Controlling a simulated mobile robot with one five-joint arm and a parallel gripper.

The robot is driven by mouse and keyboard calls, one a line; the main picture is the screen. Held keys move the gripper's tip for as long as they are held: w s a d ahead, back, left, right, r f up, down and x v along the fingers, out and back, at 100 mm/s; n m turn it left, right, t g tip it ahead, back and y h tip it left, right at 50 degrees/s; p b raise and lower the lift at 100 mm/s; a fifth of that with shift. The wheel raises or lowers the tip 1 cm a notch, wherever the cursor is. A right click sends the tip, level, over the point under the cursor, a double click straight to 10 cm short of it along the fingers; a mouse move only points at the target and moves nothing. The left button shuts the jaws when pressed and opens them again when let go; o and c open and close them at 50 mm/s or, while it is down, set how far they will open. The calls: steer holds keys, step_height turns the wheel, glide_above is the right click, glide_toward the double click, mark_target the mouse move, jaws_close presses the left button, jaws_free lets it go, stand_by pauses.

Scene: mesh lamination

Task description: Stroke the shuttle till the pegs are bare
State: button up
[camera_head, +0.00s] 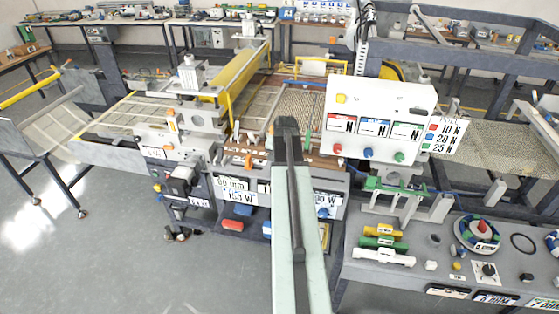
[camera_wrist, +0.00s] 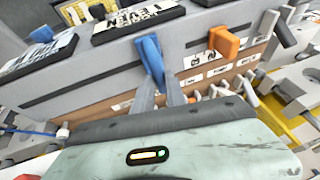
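My gripper (camera_head: 287,125) is at the far end of my pale green arm, over the front edge of the machine. In the wrist view, a blue lever-like piece (camera_wrist: 150,60) stands just beyond the dark edge of my wrist. Grey peg-like pieces (camera_wrist: 284,34) stand farther right. An orange piece also shows on the machine front in the head view (camera_head: 248,160). I cannot tell which piece is the shuttle.
A white panel (camera_head: 380,112) with coloured knobs stands right of my gripper. A grey bench (camera_head: 400,279) with a dial and yellow, green and white blocks is at the lower right. A yellow-barred frame (camera_head: 237,80) stands behind left. Grey floor (camera_head: 130,230) is open at the left.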

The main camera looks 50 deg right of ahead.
steer(key=o, duration=0.4)
steer(key=shift+w+a, duration=0.2)
steer(key=shift+a, duration=0.1)
steer(key=shift+s+d, duration=0.15)
steer(key=shift+d, duration=0.05)
steer(key=p+v, duration=0.7)
steer(key=v, duration=0.1)
steer(key=shift+f, duration=0.15)
